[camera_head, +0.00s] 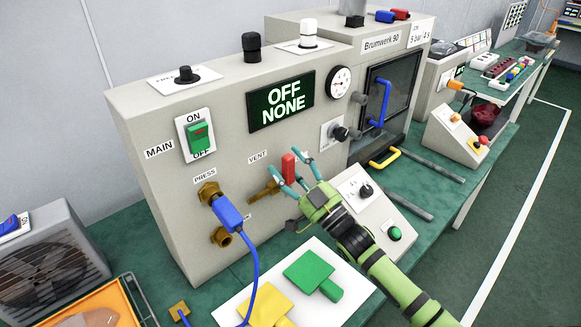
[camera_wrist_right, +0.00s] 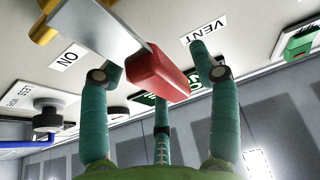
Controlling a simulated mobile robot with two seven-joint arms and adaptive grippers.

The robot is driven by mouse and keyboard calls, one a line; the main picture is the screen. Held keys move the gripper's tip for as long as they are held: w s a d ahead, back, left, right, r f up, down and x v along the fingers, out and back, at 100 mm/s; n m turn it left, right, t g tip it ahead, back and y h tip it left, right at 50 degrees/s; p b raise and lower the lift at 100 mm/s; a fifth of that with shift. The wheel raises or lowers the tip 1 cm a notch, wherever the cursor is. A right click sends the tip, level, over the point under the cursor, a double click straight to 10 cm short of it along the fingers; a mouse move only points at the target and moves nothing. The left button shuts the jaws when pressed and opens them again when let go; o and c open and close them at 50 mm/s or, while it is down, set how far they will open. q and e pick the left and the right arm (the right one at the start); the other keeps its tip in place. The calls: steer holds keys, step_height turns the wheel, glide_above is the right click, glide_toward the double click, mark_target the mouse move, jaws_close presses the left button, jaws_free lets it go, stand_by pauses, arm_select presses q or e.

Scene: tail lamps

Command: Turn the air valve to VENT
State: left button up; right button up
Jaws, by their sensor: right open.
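The air valve is a brass fitting (camera_head: 262,189) on the grey machine front. Its lever has a red grip (camera_head: 288,167), which stands roughly upright between the VENT label (camera_head: 258,157) and a label on its right. In the right wrist view the red grip (camera_wrist_right: 157,74) lies between my teal fingers, and the VENT label (camera_wrist_right: 207,31) and an ON label (camera_wrist_right: 68,57) show. My right gripper (camera_head: 292,183) is open, with its fingers around the grip; I cannot tell whether they touch it. My left gripper is not in view.
A blue connector (camera_head: 228,213) with a hose sits on the brass port left of the valve. The display (camera_head: 281,101) reads OFF NONE. A sloped control box (camera_head: 365,205) stands close to my right arm. A white sheet with green and yellow plates (camera_head: 308,270) lies in front.

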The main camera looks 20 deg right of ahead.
steer(key=shift+s+f, duration=0.1)
steer(key=v, duration=1.1)
steer(key=shift+s+d+f, duration=0.15)
steer(key=shift+s, duration=0.2)
